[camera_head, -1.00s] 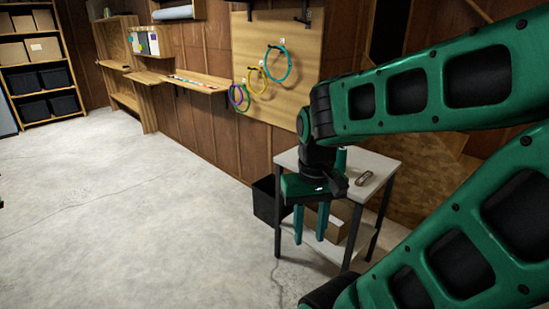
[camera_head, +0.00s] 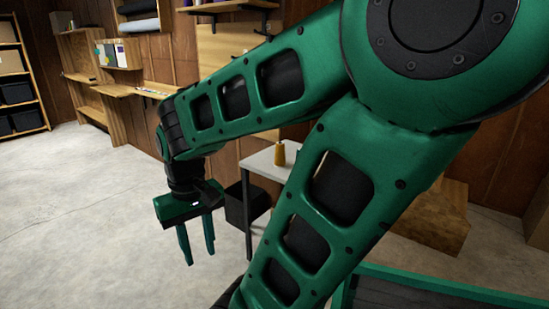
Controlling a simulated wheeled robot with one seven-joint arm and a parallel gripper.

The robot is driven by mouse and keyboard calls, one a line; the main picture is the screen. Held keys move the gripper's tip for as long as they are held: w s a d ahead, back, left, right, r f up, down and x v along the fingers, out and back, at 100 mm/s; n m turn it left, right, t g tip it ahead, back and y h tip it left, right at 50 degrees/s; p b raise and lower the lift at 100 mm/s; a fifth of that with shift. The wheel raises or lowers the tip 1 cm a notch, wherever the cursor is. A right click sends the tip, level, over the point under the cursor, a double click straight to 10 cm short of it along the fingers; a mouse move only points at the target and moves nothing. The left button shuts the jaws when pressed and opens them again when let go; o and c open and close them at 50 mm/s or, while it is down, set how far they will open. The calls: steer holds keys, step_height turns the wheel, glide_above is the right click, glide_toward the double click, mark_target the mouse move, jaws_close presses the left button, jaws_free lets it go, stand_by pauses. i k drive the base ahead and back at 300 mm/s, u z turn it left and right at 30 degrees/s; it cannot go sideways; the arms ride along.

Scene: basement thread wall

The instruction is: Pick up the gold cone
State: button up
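The gold cone (camera_head: 280,153) stands upright on the white-topped table (camera_head: 258,162), near the middle of the view. My arm hides much of the table to its right. My gripper (camera_head: 197,248) points down over the floor, to the left of the table and apart from the cone. Its two green fingers are spread with an empty gap between them.
A wooden wall shelf (camera_head: 140,90) runs behind my arm. A brown box (camera_head: 432,215) sits at the right. The concrete floor (camera_head: 75,215) at the left is clear.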

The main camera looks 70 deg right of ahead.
mark_target(280, 153)
steer(key=u, duration=0.05)
steer(key=i, duration=2.75)
steer(key=z, duration=3.15)
steer(key=i, duration=0.55)
